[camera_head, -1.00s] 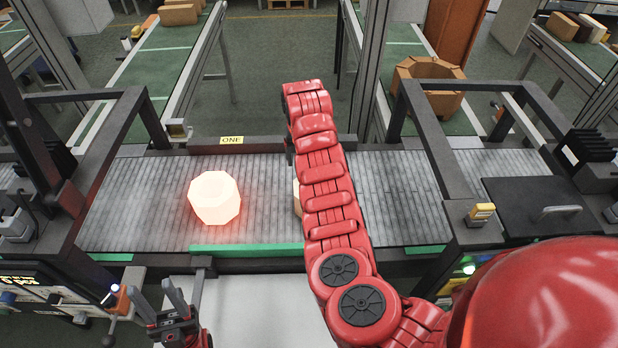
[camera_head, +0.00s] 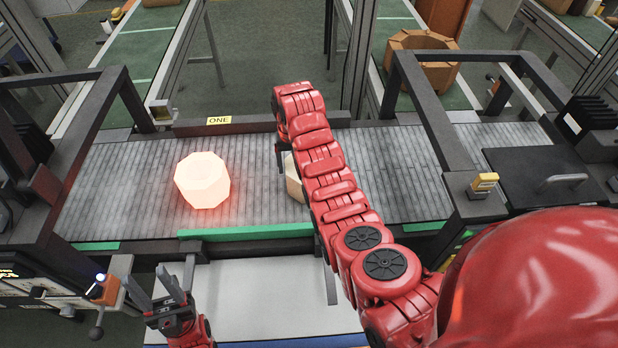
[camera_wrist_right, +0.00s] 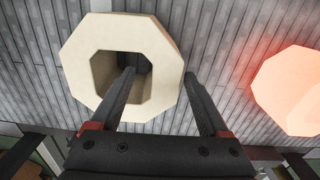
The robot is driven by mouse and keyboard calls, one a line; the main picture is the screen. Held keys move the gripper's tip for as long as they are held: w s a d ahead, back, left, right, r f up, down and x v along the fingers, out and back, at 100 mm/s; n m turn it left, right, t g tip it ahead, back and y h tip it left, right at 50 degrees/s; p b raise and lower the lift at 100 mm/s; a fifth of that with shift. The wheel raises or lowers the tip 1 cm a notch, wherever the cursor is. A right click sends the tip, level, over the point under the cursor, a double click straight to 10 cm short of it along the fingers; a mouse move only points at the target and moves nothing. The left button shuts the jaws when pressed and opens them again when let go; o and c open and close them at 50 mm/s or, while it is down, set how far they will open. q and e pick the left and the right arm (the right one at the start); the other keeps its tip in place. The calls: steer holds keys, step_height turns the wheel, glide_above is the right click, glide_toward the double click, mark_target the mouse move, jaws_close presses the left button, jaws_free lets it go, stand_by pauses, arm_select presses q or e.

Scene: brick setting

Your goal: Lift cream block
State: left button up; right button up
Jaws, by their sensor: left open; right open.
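The cream block (camera_wrist_right: 83,60) is an octagonal ring with a square hole, on the grey conveyor. In the head view the cream block (camera_head: 293,180) is mostly hidden behind my right arm. My right gripper (camera_wrist_right: 160,78) is open above it in the wrist view. One finger overlaps the hole and the other shows to the right of the block's edge; I cannot tell their height above it. In the head view my right gripper (camera_head: 281,158) is largely hidden by the arm. My left gripper (camera_head: 170,287) is open and empty in front of the conveyor, at lower left.
A glowing orange-white block (camera_head: 202,181) stands on the conveyor (camera_head: 120,190) left of the cream block; it also shows at the right in the wrist view (camera_wrist_right: 292,92). Black frames (camera_head: 440,150) flank the belt. A green strip (camera_head: 245,232) runs along its front edge.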

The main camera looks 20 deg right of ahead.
steer(key=shift+w+f+p, duration=0.1)
steer(key=shift+f+p, duration=0.05)
steer(key=shift+p, duration=0.25)
steer(key=shift+a+f+p, duration=0.15)
steer(key=shift+f+p, duration=0.3)
steer(key=shift+p, duration=0.05)
steer(key=shift+w+a+f+p, duration=0.2)
steer(key=shift+f+p, duration=0.3)
steer(key=shift+f, duration=1.5)
jaws_close()
